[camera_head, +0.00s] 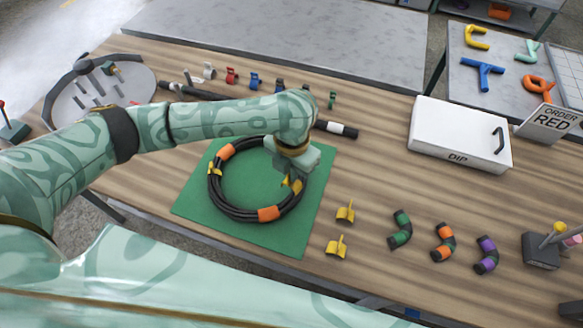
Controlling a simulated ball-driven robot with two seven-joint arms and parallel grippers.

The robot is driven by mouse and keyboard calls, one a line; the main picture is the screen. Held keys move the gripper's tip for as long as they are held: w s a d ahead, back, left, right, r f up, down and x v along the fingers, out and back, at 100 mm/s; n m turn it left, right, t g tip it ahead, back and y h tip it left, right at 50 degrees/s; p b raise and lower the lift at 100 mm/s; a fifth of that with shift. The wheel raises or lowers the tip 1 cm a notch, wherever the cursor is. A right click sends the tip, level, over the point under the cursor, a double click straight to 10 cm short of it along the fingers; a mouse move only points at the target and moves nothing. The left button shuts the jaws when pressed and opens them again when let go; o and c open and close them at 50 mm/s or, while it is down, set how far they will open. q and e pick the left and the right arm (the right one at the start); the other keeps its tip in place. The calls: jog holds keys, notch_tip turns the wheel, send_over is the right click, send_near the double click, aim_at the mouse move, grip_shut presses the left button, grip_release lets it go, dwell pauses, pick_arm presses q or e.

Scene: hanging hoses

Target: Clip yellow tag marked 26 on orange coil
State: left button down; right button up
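A black coil with orange bands (268,213) lies on a green mat (305,225). A yellow tag (214,168) sits on the coil's left side. My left gripper (291,180) points down over the coil's right side. Another yellow tag (297,187) shows right at its fingertips, against the coil. The gripper body partly hides this tag, and I cannot tell whether the fingers are closed on it. Two more yellow tags (345,211) (337,246) lie on the wood right of the mat. No number is readable on any tag. My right gripper is out of view.
A white box marked DIP (440,125) stands at the right. Short hose pieces with green (400,229), orange (443,241) and purple (486,254) bands lie at front right. Several coloured clips (231,76) stand behind my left arm. A sign reads ORDER RED (555,124).

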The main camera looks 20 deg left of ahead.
pick_arm(q)
jog(key=shift+f+b, duration=0.5)
jog(key=shift+f, duration=1.45)
jog(key=shift+p, duration=0.4)
jog(key=shift+f, duration=0.2)
jog(key=shift+f+b, duration=0.6)
jog(key=shift+f, duration=0.4)
jog(key=shift+f+b, duration=0.35)
jog(key=shift+f, duration=0.3)
